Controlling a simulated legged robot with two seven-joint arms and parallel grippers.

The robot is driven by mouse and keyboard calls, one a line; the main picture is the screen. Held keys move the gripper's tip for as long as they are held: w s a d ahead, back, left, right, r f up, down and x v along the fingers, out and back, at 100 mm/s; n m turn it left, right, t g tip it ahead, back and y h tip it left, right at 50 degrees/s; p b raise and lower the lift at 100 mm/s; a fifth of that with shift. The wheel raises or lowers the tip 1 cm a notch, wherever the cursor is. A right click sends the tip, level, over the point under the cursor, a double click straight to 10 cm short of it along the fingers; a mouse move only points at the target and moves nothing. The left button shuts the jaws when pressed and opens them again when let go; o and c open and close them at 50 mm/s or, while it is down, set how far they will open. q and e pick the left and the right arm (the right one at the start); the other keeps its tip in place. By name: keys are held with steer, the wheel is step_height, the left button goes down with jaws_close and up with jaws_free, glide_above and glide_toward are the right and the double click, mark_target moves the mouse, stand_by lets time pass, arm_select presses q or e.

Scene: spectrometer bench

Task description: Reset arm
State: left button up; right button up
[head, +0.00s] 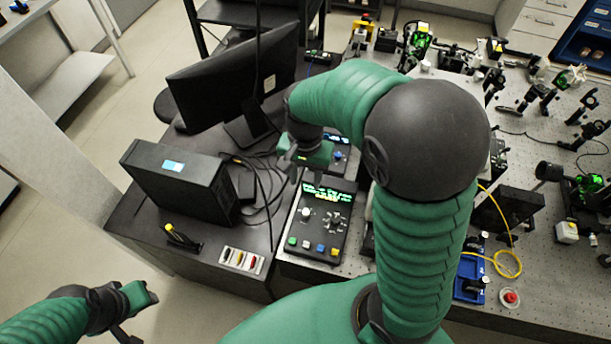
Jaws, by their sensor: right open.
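My right arm, green and black, arches across the middle of the head view. Its right gripper (297,172) is open and empty, above the back edge of a black control box (322,222). Whether the fingertips touch anything cannot be told. My left gripper (143,318) is at the lower left, over the floor and away from the desk. It holds nothing that I can see, and its jaw opening is unclear.
A computer tower (178,180) and monitor (235,80) stand on the dark desk to the left. A perforated optics bench (545,235) crowded with mounts lies to the right, with a yellow fibre (508,262) and a red button (510,297). Floor is clear at the lower left.

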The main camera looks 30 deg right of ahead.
stand_by(0.3)
steer(key=s+a+f+n+t+b, duration=0.2)
steer(key=s+a+f+n+b, duration=0.3)
steer(key=f+n, duration=0.3)
steer(key=shift+s+a+f+n+t, duration=0.15)
steer(key=shift+n+t, duration=0.15)
steer(key=shift+n, duration=0.7)
steer(key=c, duration=0.5)
jaws_close()
